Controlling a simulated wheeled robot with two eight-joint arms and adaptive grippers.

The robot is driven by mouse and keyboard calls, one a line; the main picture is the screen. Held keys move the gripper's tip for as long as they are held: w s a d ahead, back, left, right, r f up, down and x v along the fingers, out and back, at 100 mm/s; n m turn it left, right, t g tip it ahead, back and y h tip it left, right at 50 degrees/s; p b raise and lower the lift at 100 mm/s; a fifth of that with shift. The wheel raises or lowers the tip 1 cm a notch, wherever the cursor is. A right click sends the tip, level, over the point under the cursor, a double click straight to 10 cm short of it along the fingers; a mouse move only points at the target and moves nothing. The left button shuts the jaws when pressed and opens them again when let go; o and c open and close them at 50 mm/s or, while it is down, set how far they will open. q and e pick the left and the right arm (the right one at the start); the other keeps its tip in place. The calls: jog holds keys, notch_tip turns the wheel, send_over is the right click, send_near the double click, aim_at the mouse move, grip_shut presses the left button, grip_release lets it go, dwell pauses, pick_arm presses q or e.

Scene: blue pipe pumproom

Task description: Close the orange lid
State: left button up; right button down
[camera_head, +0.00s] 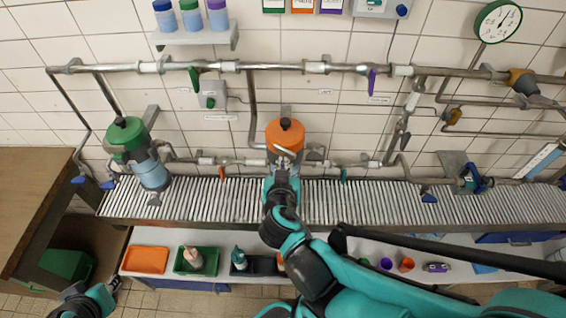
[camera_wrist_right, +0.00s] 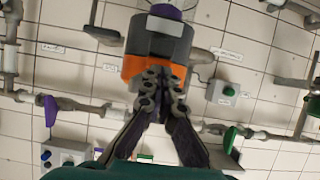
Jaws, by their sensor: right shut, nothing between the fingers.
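The orange lid (camera_head: 286,135) with a dark knob on top is on the wall-side pipework, in the middle of the head view. My right gripper (camera_head: 284,160) is just below it, its fingers closed with nothing between them. In the right wrist view, the shut fingers (camera_wrist_right: 164,75) overlap the orange part (camera_wrist_right: 134,68) below a grey cylinder with a purple end. Whether the fingertips touch the orange part cannot be told. The arm and gripper hide what is under the lid. My left gripper (camera_head: 112,286) is low at the left edge area, away from the lid; its fingers are too small to read.
A green-lidded vessel (camera_head: 126,134) stands at the left. Pipes with coloured valve handles, such as a purple one (camera_head: 372,82), run along the tiled wall. A slatted grey shelf (camera_head: 225,205) lies below, with an orange tray (camera_head: 147,260) and green tray (camera_head: 197,274) on the lower bench.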

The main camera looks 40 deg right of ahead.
jog(key=shift+s+a+f+b, duration=0.15)
jog(key=shift+f+b, duration=0.2)
jog(key=shift+f, duration=0.3)
jog(key=v, duration=0.7)
jog(key=shift+s+a, duration=0.15)
jog(key=shift+s, duration=0.05)
dwell(0.5)
jog(key=shift+r, duration=0.15)
